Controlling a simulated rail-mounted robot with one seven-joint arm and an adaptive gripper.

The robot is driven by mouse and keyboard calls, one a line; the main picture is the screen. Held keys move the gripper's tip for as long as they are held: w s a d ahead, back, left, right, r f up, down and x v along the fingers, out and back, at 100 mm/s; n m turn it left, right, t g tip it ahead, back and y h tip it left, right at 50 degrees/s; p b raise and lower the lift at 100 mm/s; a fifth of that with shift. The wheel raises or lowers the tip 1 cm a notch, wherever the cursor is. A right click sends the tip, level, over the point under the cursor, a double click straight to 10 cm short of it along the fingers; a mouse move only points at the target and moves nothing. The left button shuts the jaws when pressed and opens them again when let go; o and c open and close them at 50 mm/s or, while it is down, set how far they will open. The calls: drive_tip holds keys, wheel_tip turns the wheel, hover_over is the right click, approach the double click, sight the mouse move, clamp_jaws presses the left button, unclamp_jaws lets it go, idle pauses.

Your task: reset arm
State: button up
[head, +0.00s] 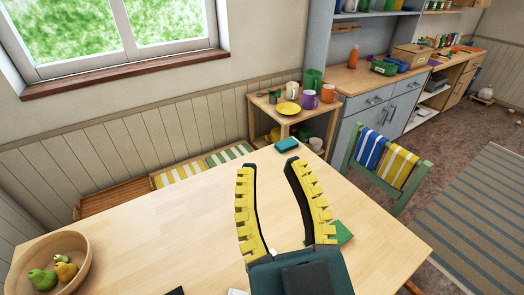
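My gripper (269,172) shows in the head view, low and right of the middle, over the wooden table (160,235). Its two yellow ribbed fingers are spread apart and point away, toward the far table edge. Nothing is between the fingers. The dark teal gripper body is at the bottom edge of the picture and hides part of the table. The rest of my arm is not clearly seen.
A fruit bowl (84,262) stands at the table's left. A teal item (286,144) lies near the far edge, a green one (342,232) right of my gripper. A small shelf (264,108) with mugs, a chair (392,165) and a counter (365,82) stand beyond. The table's middle-left is clear.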

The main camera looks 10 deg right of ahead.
wheel_tip(320, 180, up, 42)
drive_tip(key=p, duration=4.1)
drive_tip(key=shift+r+p, duration=0.15)
drive_tip(key=shift+p, duration=0.2)
